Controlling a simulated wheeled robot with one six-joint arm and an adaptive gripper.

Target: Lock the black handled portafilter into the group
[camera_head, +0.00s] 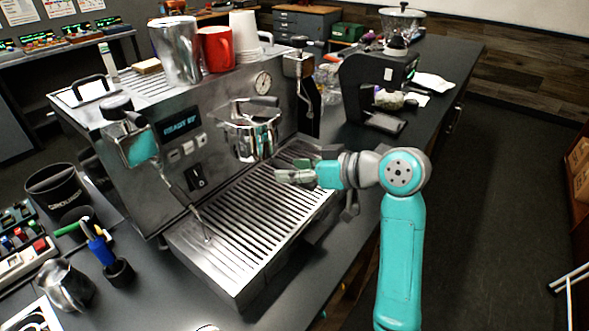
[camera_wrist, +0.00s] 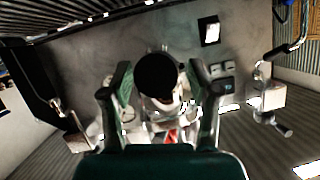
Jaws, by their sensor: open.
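The chrome group (camera_head: 250,112) is on the front of the espresso machine (camera_head: 215,165), above the drip tray. A chrome portafilter body (camera_head: 254,143) shows at the group; whether it is locked cannot be told. My gripper (camera_head: 288,174) is right of and below the group, over the drip tray, pointing toward the machine. In the wrist view my gripper (camera_wrist: 160,72) has its fingers apart. A round black handle end (camera_wrist: 157,76) appears between them, seen nearly end-on, with chrome behind it. No finger contact with the handle is clear. My gripper hides the lower part of the view.
The slatted drip tray (camera_head: 250,232) extends below the group. A steam wand (camera_head: 190,200) hangs at the left. A steel pitcher (camera_head: 176,48), red mug (camera_head: 216,48) and paper cups (camera_head: 244,35) stand on top of the machine. A dark grinder (camera_head: 372,90) stands at right.

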